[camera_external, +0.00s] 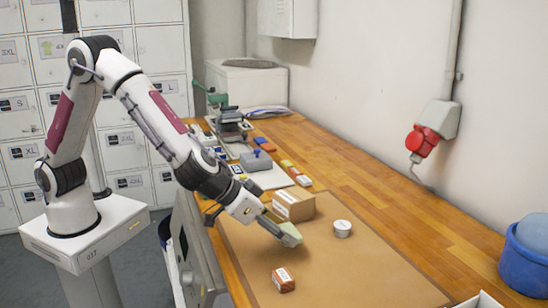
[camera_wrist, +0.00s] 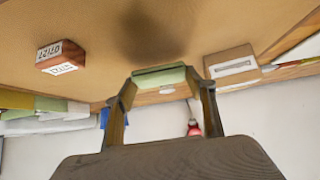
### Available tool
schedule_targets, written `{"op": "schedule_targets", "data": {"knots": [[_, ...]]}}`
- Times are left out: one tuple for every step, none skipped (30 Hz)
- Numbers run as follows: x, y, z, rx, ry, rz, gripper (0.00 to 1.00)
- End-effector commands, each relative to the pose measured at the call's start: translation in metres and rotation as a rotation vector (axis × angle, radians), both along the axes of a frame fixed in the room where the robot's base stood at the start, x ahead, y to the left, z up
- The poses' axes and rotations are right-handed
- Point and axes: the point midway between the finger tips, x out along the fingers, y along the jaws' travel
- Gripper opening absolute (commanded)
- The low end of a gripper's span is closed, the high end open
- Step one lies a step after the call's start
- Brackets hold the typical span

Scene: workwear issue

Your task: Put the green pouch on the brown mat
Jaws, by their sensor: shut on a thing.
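The green pouch (camera_external: 292,237) is held at the end of my gripper (camera_external: 278,230). In the wrist view the pouch (camera_wrist: 160,76) spans between the two fingertips, and my gripper (camera_wrist: 163,84) is shut on it. The brown mat (camera_external: 345,275) lies on the wooden table, and it also fills the upper part of the wrist view (camera_wrist: 100,25). The pouch appears to be above the mat, with a dark shadow on the mat in the wrist view. The exact height cannot be told.
A cardboard box (camera_external: 294,205) stands close behind the pouch. A white round tin (camera_external: 342,229) is to its right, and a small reddish-brown labelled block (camera_external: 283,280) is nearer the front. A blue tub (camera_external: 525,262) stands at the right. The mat's right front part is clear.

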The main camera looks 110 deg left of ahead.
Motion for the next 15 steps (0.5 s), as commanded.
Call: {"op": "schedule_targets", "data": {"knots": [[0.0,0.0,-0.005,0.0,0.002,0.0,0.34],[0.0,0.0,-0.008,-0.001,0.002,-0.001,0.34],[0.0,0.0,-0.011,0.0,0.002,-0.001,0.34],[0.0,0.0,-0.014,0.0,0.002,0.0,0.34],[0.0,0.0,-0.017,0.0,0.003,-0.001,0.34],[0.0,0.0,-0.021,0.0,0.002,0.0,0.34],[0.0,0.0,-0.024,0.0,0.003,-0.001,0.34],[0.0,0.0,-0.026,0.0,0.002,-0.001,0.34],[0.0,0.0,-0.028,-0.001,0.002,-0.001,0.34],[0.0,0.0,-0.03,-0.001,0.002,-0.001,0.34],[0.0,0.0,-0.031,-0.001,0.002,-0.001,0.34],[0.0,0.0,-0.031,-0.001,0.0,-0.001,0.34],[0.0,0.0,-0.032,-0.001,0.0,-0.001,0.34],[0.0,0.0,-0.032,-0.001,0.0,-0.001,0.34],[0.0,0.0,-0.032,-0.001,0.0,-0.001,0.34]]}}
